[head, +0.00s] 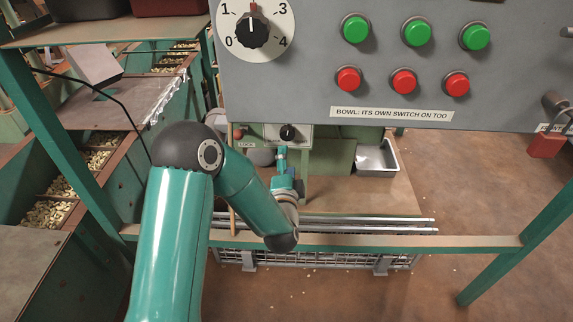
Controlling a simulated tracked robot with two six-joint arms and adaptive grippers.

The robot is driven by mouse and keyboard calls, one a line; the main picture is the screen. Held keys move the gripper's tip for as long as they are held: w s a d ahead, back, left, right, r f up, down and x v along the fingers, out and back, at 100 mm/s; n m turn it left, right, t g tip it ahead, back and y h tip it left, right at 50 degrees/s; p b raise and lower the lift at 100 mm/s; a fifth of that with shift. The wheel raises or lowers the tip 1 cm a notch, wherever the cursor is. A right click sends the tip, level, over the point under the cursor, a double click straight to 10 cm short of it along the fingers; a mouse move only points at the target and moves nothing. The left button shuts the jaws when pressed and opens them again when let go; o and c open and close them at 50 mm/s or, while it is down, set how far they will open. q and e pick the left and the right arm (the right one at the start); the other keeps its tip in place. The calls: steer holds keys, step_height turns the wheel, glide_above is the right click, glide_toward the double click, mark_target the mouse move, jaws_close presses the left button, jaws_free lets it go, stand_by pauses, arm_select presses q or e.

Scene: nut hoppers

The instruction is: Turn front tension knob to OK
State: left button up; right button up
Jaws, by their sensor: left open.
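A small black knob (288,132) sits on a pale plate below the grey control panel. I take it for the front tension knob; its markings are too small to read, so I cannot tell its setting. My left gripper (282,154) is just below and in front of this knob, pointing towards it. It is open and appears empty. I cannot tell whether its fingertips touch the knob. My own left arm hides part of the area below. My right gripper is not in view.
The grey control panel (310,98) overhangs the knob, with a black dial (252,30) numbered 0 to 4, green buttons (417,32) and red buttons (404,81). A green rail (400,241) crosses below the gripper. A metal tray (376,158) stands right. Nut-filled hoppers (48,214) line the left.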

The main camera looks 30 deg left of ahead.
arm_select(q)
steer(key=shift+s+d, duration=0.15)
steer(key=shift+s, duration=0.15)
steer(key=n, duration=1.7)
glide_toward(287, 136)
steer(key=b+x, duration=0.1)
steer(key=x, duration=0.7)
steer(key=shift+w, duration=0.25)
